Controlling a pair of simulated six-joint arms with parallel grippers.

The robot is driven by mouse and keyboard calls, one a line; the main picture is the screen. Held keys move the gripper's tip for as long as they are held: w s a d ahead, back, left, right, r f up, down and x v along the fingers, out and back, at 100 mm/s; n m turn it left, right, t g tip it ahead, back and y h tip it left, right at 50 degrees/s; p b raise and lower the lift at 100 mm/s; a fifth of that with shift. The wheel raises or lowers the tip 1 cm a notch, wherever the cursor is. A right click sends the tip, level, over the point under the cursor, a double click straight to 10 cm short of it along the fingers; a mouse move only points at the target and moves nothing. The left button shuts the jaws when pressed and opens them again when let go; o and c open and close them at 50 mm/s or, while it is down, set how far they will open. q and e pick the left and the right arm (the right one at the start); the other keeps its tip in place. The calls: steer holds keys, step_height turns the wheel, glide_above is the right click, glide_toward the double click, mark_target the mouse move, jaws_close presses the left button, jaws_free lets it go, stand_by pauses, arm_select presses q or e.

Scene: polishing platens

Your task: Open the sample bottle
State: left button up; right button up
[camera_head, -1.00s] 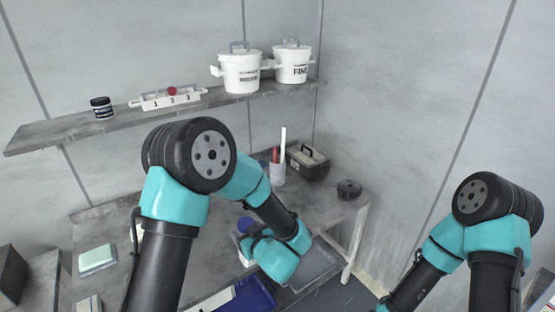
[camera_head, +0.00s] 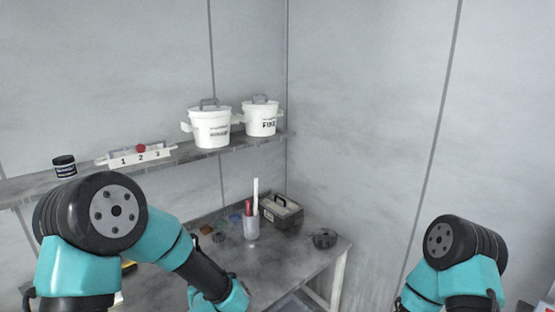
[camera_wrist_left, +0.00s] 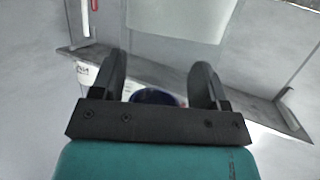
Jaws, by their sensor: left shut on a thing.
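In the left wrist view a dark blue rounded thing (camera_wrist_left: 153,97), which looks like the blue cap of the sample bottle, sits between the two fingers of my left gripper (camera_wrist_left: 156,85). The fingers are shut on it with its width between them. A white surface with dark lettering (camera_wrist_left: 84,74) shows beside the left finger; I cannot tell if it is the bottle's body. In the head view the left gripper and the bottle are out of sight, below the picture's edge. My right gripper shows in neither view.
The shelf (camera_head: 190,152) holds two lidded white pots (camera_head: 211,128) (camera_head: 262,117), a numbered rack (camera_head: 137,157) with a red ball (camera_head: 141,148) and a dark jar (camera_head: 64,166). On the bench (camera_head: 275,262) stand a cup of sticks (camera_head: 251,228), a toolbox (camera_head: 281,213) and a black disc (camera_head: 325,238).

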arm_select(q)
steer(key=shift+d, duration=0.15)
steer(key=s+d+r+m+h, duration=0.1)
steer(key=s+d+m+h, duration=0.1)
steer(key=d, duration=0.3)
steer(key=s+d+r+m+h, duration=0.1)
steer(key=s+d+m+h, duration=0.1)
steer(key=d, duration=0.4)
steer(key=shift+s+d+r+m+t+h, duration=0.2)
steer(key=shift+s+r+m+t+h, duration=0.15)
steer(key=shift+s+h, duration=0.4)
steer(key=shift+w, duration=0.15)
